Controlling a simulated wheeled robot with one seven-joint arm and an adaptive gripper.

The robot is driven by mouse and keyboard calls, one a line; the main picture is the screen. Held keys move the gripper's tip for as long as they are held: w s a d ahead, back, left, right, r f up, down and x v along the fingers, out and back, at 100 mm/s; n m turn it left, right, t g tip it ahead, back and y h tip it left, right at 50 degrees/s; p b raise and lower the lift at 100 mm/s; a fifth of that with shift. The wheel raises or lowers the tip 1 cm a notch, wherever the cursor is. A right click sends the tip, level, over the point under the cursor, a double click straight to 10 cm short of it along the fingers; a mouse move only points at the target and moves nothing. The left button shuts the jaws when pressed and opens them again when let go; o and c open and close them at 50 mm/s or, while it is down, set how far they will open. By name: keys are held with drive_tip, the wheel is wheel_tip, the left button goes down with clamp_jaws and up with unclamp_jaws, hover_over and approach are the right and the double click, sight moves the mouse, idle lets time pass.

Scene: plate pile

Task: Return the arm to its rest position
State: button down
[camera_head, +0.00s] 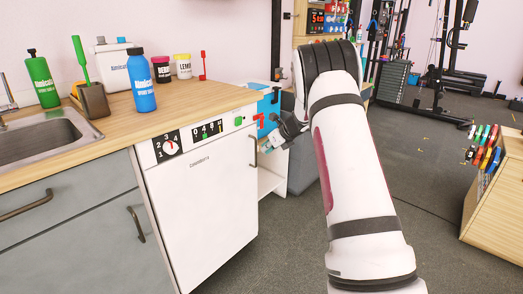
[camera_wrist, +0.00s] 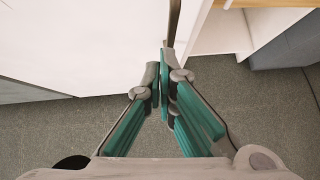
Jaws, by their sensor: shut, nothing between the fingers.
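My arm (camera_head: 352,170) stands in the right-centre of the head view, white with dark bands. I cannot tell the exact gap between the fingertips and the appliance.
The white dishwasher-like appliance (camera_head: 206,205) stands left of my arm under a wooden counter (camera_head: 190,103). A blue bottle (camera_head: 141,82), a green bottle (camera_head: 42,80) and a sink (camera_head: 38,138) are on the counter. A wooden rack (camera_head: 497,205) stands at the right. Open floor (camera_head: 415,160) lies between.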

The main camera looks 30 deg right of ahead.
drive_tip(key=shift+d+p+v, duration=0.2)
drive_tip(key=shift+p+v, duration=0.25)
drive_tip(key=shift+v, duration=1.65)
wheel_tip(320, 180, up, 14)
drive_tip(key=m+t+h, duration=0.2)
drive_tip(key=m+h, duration=0.2)
drive_tip(key=m, duration=0.4)
drive_tip(key=s+a+r+m+g+h, duration=0.1)
drive_tip(key=s+a+r+m+h, duration=0.3)
drive_tip(key=s+r+m, duration=0.65)
drive_tip(key=s+a+f+m+g+y, duration=0.3)
drive_tip(key=s+a+m, duration=0.45)
drive_tip(key=s, duration=0.75)
drive_tip(key=s+a+f+m+g+y, duration=0.1)
drive_tip(key=s+a+f+m+g, duration=0.25)
drive_tip(key=s+a+m, duration=0.8)
drive_tip(key=s+a+f+m+g+y, duration=0.1)
drive_tip(key=s+a+f+g+y, duration=0.25)
drive_tip(key=s, duration=1.45)
wheel_tip(320, 180, up, 25)
drive_tip(key=a+t+h+p, duration=0.1)
drive_tip(key=t+p, duration=0.3)
drive_tip(key=p, duration=2.1)
